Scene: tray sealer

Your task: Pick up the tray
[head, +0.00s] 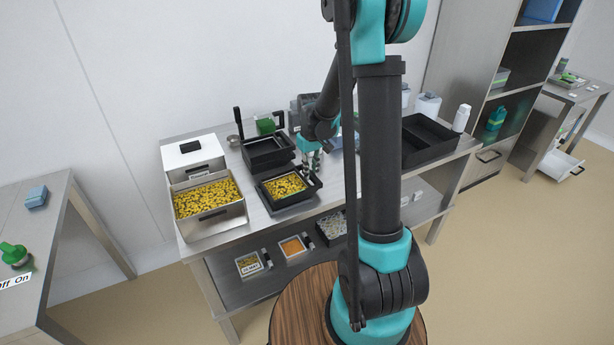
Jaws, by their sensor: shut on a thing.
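A small tray (274,185) filled with yellow pieces sits in a black holder (286,201) at the front of the black tray sealer (266,154) on the metal table. My gripper (313,172) points down at the tray's right rear edge and is shut on the tray there. The fingertips are small in the view, and the arm hides part of the area right of the tray. I cannot tell whether the tray is lifted from its holder.
A metal bin of yellow pieces (209,222) stands left of the sealer. A black open crate (438,152) and a white bottle (461,118) are at the table's right. Several filled trays, including an orange one (292,246), lie on the lower shelf.

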